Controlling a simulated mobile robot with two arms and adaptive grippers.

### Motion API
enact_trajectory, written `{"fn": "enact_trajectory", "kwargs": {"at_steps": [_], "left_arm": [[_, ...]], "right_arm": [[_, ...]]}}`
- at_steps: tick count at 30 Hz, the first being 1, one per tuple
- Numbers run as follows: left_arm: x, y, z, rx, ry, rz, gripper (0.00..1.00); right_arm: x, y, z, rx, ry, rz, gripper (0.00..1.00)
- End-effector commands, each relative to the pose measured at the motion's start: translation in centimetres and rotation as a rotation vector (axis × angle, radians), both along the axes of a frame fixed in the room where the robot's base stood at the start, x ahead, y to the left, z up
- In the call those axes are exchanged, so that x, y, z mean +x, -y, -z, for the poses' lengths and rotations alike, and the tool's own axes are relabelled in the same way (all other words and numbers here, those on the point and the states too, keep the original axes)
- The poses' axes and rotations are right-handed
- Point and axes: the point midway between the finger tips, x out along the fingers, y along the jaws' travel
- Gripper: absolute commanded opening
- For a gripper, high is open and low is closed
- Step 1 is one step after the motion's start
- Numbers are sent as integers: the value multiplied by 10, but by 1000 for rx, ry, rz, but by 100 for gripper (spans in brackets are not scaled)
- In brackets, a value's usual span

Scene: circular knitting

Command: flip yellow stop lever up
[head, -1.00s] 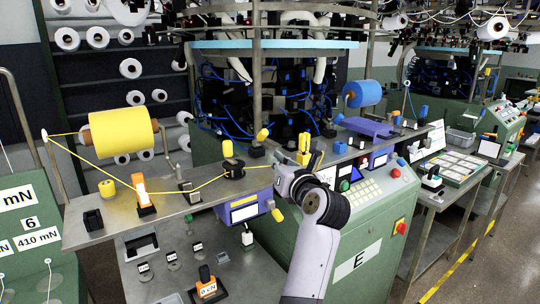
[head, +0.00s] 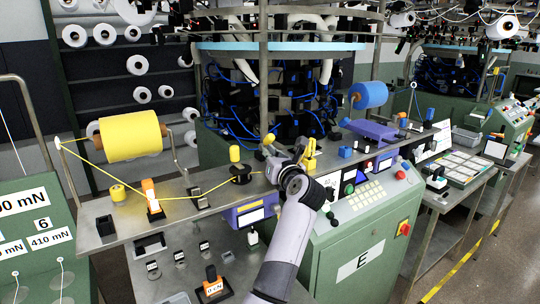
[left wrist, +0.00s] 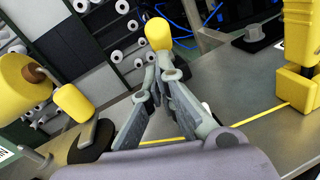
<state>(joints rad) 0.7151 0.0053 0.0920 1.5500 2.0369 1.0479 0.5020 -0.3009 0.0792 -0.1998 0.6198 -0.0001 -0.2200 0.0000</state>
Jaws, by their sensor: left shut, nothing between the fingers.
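The yellow knob of what looks like the stop lever (head: 268,138) stands on the metal shelf at the front of the knitting machine. In the left wrist view the knob (left wrist: 158,33) shows just beyond my fingertips. My left gripper (head: 267,151) is shut and empty, with its tips close below the knob in the head view. It also shows in the left wrist view (left wrist: 158,73). I cannot tell whether the tips touch the lever. The lever's base is hidden behind the gripper. My right gripper is not in view.
A yellow cylinder (head: 234,153) on a black base stands left of the lever, and a yellow upright part (head: 309,152) stands right. Yellow yarn runs along the shelf from a yellow spool (head: 130,137). A control panel (head: 365,195) lies to the right.

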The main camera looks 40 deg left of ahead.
Motion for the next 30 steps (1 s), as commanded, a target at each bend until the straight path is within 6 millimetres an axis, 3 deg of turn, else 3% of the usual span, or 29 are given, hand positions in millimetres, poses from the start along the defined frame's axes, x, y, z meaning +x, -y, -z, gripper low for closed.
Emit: {"fn": "enact_trajectory", "kwargs": {"at_steps": [30], "left_arm": [[2, -3, -19, -1, 2, 1, 0]], "right_arm": [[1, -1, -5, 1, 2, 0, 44]]}}
